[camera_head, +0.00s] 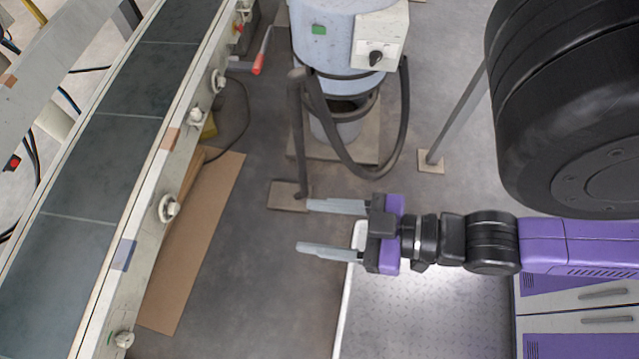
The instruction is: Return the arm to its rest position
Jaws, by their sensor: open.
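My gripper (322,229) is in the middle of the camera_head view. Its two grey fingers point left and stand apart, with nothing between them. My arm, purple and black, reaches in from the right edge, roughly level across the picture. The gripper is over the grey floor, near the left edge of a metal plate with a pale rim (346,300). It touches nothing that I can see.
A conveyor (85,165) with a dark belt runs along the left. A light blue machine (335,40) with a white switch box (381,36) and a dark hose stands behind the gripper. A cardboard sheet (190,250) lies beside the conveyor. Bare floor (265,270) lies between.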

